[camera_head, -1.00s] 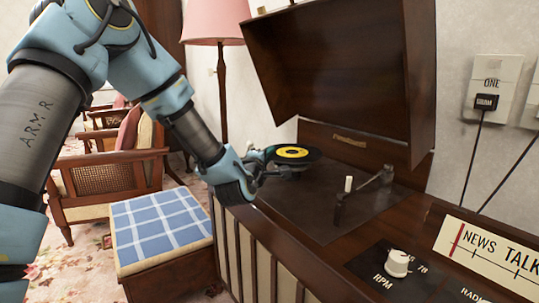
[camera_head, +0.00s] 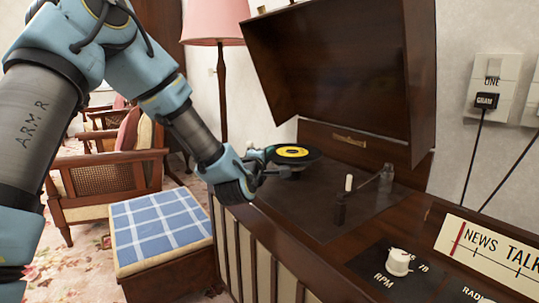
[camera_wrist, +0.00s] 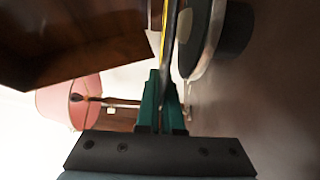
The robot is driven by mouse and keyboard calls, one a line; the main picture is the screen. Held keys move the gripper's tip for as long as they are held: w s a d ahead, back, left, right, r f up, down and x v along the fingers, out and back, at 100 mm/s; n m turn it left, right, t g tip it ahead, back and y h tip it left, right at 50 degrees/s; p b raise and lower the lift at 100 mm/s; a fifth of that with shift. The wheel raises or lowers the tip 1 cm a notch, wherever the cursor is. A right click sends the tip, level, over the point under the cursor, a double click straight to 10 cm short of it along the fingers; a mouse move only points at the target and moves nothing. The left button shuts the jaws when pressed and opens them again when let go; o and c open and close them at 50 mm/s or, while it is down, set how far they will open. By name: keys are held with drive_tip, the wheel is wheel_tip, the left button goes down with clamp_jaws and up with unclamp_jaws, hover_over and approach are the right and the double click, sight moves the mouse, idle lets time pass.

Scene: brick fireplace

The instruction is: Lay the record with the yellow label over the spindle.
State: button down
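The record with the yellow label (camera_head: 293,152) is a black disc lying about level over the rear left of the record player's deck (camera_head: 325,208). My gripper (camera_head: 262,163) reaches in from the left and is shut on its near left edge. In the wrist view the record (camera_wrist: 168,50) is a thin edge-on strip between my teal fingers (camera_wrist: 163,78). A round dark platter with a pale rim (camera_wrist: 210,45) lies close beside it there, roughly parallel, with a narrow gap. The spindle cannot be made out; the record covers that area.
The raised wooden lid (camera_head: 345,70) stands behind and above the record. A white-topped post (camera_head: 349,183) and a faint tonearm (camera_head: 386,178) stand to the right. The RPM knob (camera_head: 399,262) is at front right. A pink lamp (camera_head: 215,22) and a blue checked stool (camera_head: 158,228) are left.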

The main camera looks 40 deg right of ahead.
drive_tip(key=shift+f+b, duration=0.55)
drive_tip(key=shift+f, duration=0.05)
idle(0.5)
drive_tip(key=c, duration=1)
unclamp_jaws()
drive_tip(key=shift+f, duration=0.15)
drive_tip(key=shift+a+f, duration=0.1)
drive_tip(key=shift+f, duration=0.05)
drive_tip(key=v, duration=1)
drive_tip(key=shift+s+a+r, duration=0.25)
drive_tip(key=shift+r, duration=0.15)
drive_tip(key=shift+o, duration=0.4)
drive_tip(key=o, duration=0.5)
